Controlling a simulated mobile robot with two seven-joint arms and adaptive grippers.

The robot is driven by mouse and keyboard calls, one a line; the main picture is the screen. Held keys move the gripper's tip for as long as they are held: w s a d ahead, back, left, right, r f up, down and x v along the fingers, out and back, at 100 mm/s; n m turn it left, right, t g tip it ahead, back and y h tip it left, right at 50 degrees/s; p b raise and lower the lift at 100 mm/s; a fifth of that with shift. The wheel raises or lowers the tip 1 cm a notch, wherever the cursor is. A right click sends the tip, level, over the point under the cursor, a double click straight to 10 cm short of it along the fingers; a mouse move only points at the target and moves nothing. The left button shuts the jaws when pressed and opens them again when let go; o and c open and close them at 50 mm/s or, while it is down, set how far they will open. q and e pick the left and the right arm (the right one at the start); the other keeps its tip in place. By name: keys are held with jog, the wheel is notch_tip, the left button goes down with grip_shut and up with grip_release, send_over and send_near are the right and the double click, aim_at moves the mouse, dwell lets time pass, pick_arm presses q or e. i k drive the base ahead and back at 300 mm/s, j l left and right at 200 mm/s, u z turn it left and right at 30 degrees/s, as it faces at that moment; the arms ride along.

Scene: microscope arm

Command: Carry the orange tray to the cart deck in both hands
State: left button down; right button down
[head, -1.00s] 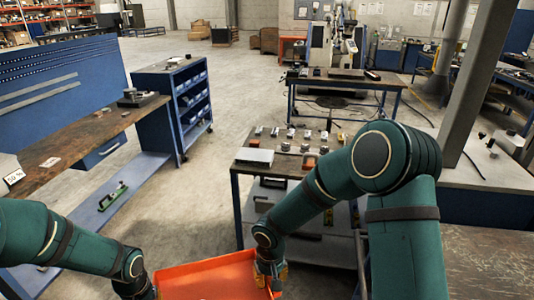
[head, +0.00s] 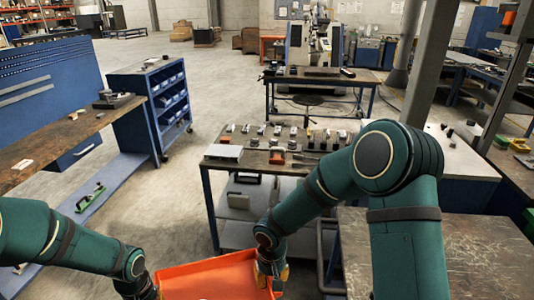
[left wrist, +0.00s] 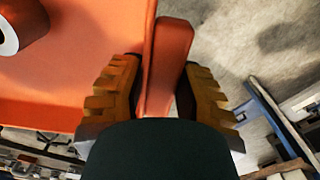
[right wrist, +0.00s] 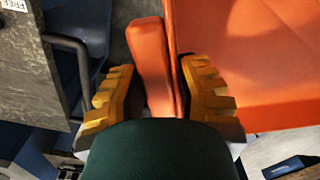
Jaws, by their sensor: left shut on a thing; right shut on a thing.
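The orange tray (head: 215,280) is at the bottom centre of the head view, held level between my two arms. My left gripper (left wrist: 160,90) is shut on one end of the tray, with its yellow-brown fingers on both sides of an orange handle. My right gripper (right wrist: 160,90) is shut on the handle at the opposite end. A round white and dark object (left wrist: 20,28) lies in the tray in the left wrist view. The front part of the tray is cut off in the head view. I cannot tell which surface is the cart deck.
A table with several small parts (head: 232,152) stands ahead, its legs close beyond my right gripper. A workbench (head: 75,130) is at left and a blue shelf cart (head: 150,105) beyond it. A worn tabletop (head: 450,250) is at right. Floor (head: 235,80) is open ahead left.

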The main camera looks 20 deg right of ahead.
aim_at(466, 278)
jog(key=k+l+z, duration=0.1)
jog(key=l, duration=0.35)
jog(key=k+l+z, duration=0.1)
jog(key=l, duration=0.4)
jog(key=k+l+z, duration=0.1)
jog(key=l, duration=0.4)
jog(key=k+l+z, duration=0.1)
jog(key=l, duration=0.4)
jog(key=k+l+z, duration=0.1)
jog(key=l, duration=0.4)
jog(key=l+z, duration=0.1)
jog(key=l, duration=0.15)
jog(key=i+l, duration=0.1)
jog(key=l, duration=0.15)
jog(key=i+l+z, duration=0.25)
jog(key=i, duration=0.25)
jog(key=j, duration=0.1)
